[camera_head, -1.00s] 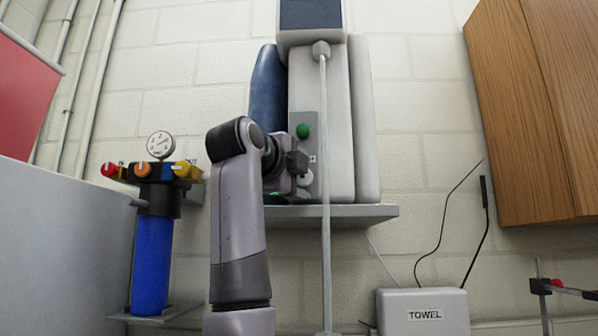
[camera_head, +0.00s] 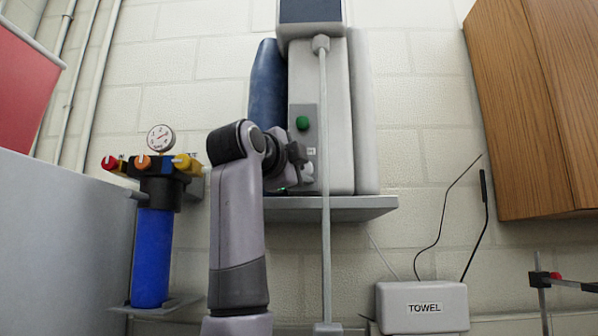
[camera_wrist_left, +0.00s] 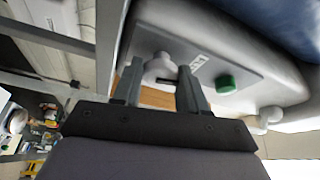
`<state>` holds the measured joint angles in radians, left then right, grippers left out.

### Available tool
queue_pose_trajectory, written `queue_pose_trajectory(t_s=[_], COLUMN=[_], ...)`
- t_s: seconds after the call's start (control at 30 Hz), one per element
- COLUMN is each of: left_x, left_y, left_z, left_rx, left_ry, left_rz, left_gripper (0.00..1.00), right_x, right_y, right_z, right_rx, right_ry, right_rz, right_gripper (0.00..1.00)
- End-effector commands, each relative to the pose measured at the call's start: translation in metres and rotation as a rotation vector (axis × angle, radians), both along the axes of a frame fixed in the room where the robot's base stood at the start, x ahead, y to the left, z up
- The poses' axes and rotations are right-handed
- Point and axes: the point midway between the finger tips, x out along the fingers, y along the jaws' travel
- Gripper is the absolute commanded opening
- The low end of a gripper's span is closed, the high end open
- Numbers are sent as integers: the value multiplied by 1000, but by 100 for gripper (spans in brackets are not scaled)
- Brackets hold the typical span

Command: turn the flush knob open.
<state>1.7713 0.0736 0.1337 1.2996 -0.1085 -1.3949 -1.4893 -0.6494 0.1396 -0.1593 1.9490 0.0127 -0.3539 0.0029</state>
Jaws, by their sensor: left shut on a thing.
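A pale round knob (camera_wrist_left: 160,68) sits on a grey panel (camera_wrist_left: 200,50) on the side of a light-coloured unit. A green button (camera_wrist_left: 227,84) and a small label, too small to read, are on the same panel. In the head view the knob (camera_head: 308,170) is partly hidden behind my left gripper (camera_head: 300,163). In the left wrist view my left gripper (camera_wrist_left: 160,85) has its fingers on either side of the knob, shut on it. My right gripper is not in view.
A thin upright pole (camera_head: 325,200) stands just right of the gripper. A shelf (camera_head: 350,208) lies below the unit. A blue filter (camera_head: 152,250) with red, orange and yellow knobs stands left. A towel box (camera_head: 424,308) is at lower right.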

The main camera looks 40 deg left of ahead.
Motion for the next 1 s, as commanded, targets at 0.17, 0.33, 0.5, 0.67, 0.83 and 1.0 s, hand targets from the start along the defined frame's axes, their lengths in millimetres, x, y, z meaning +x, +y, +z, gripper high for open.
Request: queue_pose_trajectory(t_s=[0.17, 0.33, 0.5, 0.67, 0.83, 1.0], left_x=[1, 1, 2, 2, 3, 3], left_y=[-1, -1, -2, -3, -4, -4], left_z=[-5, -5, -6, -6, -6, -6], left_rx=[-140, -278, -416, -545, -684, -819], left_ry=[-83, -168, -250, -330, -414, -496], left_rz=[0, 0, 1, 0, 1, 1], left_gripper=[12, 12, 12, 12, 12, 12], right_x=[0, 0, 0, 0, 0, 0], right_y=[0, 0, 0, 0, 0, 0], right_z=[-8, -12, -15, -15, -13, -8], right_rx=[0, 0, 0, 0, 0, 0], right_ry=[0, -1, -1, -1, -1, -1], right_rz=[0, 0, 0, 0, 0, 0], right_gripper=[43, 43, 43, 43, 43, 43])
